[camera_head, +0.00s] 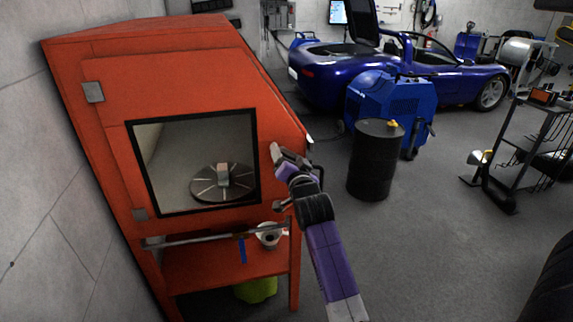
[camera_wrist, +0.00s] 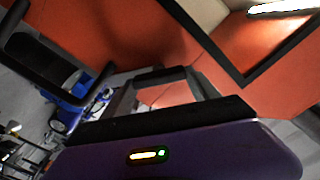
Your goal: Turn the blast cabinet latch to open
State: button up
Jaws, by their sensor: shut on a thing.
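The orange-red blast cabinet (camera_head: 85,130) stands at the left, with its door and dark-framed window (camera_head: 257,160) facing me. My gripper (camera_head: 286,160) is at the right edge of the cabinet front, beside the window. In the wrist view my gripper (camera_wrist: 166,84) has its two grey fingers pointed at the orange cabinet face (camera_wrist: 125,30). It is shut on the latch, a dark part (camera_wrist: 155,74) at the fingertips. The fingers and wrist hide most of the latch, so I cannot tell its angle. The door looks closed.
A turntable (camera_head: 222,185) shows behind the window. A rail (camera_head: 205,238) runs below the door. A black drum (camera_head: 377,160), blue machine (camera_head: 385,102) and blue car (camera_head: 330,70) stand behind, right of the cabinet. A dark rack (camera_head: 520,150) is at the right; grey floor between is clear.

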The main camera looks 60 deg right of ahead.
jog(key=m+b, duration=0.2)
jog(key=m, duration=0.1)
jog(key=m+b, duration=0.2)
jog(key=m, duration=0.2)
jog(key=m+b, duration=0.2)
jog(key=m, duration=0.1)
jog(key=shift+s+d+f+b, duration=0.1)
jog(key=shift+f+b, duration=0.2)
jog(key=shift+b, duration=0.05)
jog(key=shift+m, duration=0.5)
jog(key=o, duration=1.4)
jog(key=shift+c, duration=0.2)
jog(key=b+v, duration=0.1)
jog(key=v, duration=0.6)
jog(key=shift+s+a, duration=0.25)
